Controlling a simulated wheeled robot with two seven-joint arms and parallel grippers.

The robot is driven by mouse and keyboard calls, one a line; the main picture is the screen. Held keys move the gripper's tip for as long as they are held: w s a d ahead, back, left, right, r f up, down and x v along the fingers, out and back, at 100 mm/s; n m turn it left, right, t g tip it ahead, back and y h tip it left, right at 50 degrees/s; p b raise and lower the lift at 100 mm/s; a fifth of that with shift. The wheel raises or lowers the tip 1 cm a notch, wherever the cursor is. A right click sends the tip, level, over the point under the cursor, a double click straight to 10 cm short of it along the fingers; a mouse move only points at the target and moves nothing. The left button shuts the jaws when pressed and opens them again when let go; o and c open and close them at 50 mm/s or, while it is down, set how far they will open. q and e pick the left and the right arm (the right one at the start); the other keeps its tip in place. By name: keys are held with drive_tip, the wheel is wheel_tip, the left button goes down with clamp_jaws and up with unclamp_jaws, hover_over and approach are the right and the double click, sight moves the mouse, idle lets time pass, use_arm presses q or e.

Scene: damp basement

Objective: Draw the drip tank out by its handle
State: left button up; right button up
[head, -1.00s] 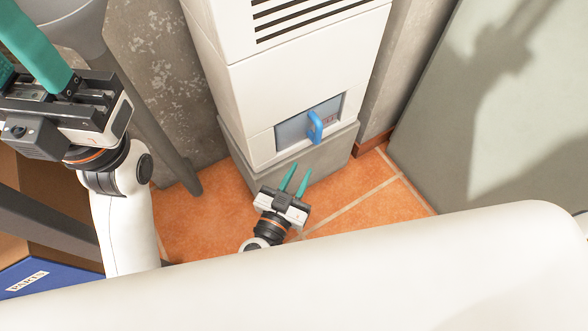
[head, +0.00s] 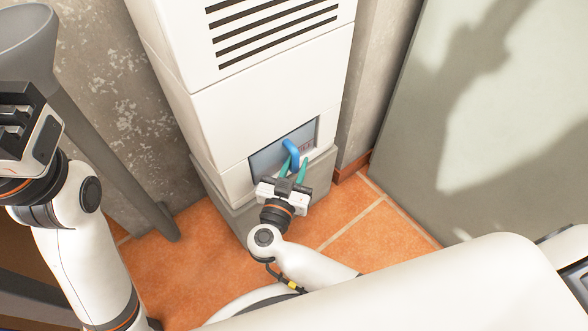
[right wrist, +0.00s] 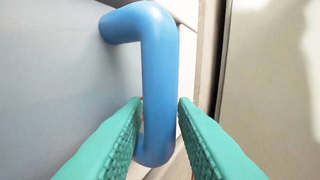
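The drip tank (head: 267,164) is a grey-blue panel set in the lower front of a white cabinet. Its blue handle (head: 291,153) stands out from the panel; it also shows large in the right wrist view (right wrist: 159,75). My right gripper (head: 294,171) is at the handle, with its green fingers open. In the right wrist view its fingertips (right wrist: 160,106) lie on either side of the handle's upright bar, with a small gap on the right; contact on the left is unclear. My left gripper (head: 15,125) is partly in view at the left edge, its fingers out of frame.
The white vented cabinet (head: 240,110) stands on a grey plinth (head: 318,178) over an orange tiled floor (head: 190,255). A grey post (head: 120,160) stands at the left. A large pale green-grey panel (head: 470,130) is at the right. Some floor is clear beside the plinth.

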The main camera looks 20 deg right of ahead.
drive_tip(key=shift+c, duration=0.6)
clamp_jaws()
drive_tip(key=shift+f, duration=0.1)
idle(0.5)
idle(0.3)
